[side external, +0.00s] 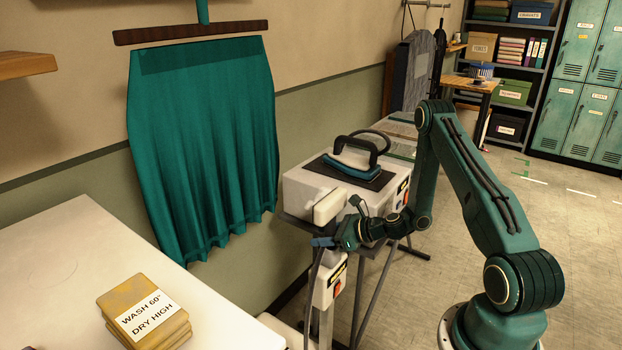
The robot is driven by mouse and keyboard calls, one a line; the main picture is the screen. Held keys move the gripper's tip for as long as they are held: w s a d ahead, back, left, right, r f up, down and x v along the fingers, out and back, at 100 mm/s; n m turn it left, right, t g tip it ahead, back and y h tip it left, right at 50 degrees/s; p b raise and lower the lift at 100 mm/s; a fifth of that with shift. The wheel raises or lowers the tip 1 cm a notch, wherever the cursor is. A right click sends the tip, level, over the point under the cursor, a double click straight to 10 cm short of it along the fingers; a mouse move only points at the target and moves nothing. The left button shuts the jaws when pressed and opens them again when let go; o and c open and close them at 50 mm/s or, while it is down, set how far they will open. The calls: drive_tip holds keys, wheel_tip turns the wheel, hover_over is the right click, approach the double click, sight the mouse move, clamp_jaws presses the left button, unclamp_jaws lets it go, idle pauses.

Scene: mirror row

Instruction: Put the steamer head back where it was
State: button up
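A pale, block-shaped piece (328,207), which looks like the steamer head, is in front of the white ironing station in the middle of the side external view. A small blue piece (323,241) is just below it, with a dark hose (311,290) hanging down from there. My gripper (338,240) is at the blue piece, close under the pale block. The fingers are small and overlap these parts, so I cannot tell whether they are closed on anything. A white steamer body (330,282) with a dark label stands below my gripper.
An iron (352,160) rests on the white ironing station (310,188) behind my gripper. A teal skirt (203,150) hangs at the left. Folded yellow cloths (143,308) lie on the white table (60,270) at front left. The floor at right is open.

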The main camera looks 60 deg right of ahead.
drive_tip(key=shift+r, duration=0.15)
drive_tip(key=v, duration=0.7)
drive_tip(key=shift+s+r, duration=0.15)
drive_tip(key=shift+s, duration=0.05)
idle(0.8)
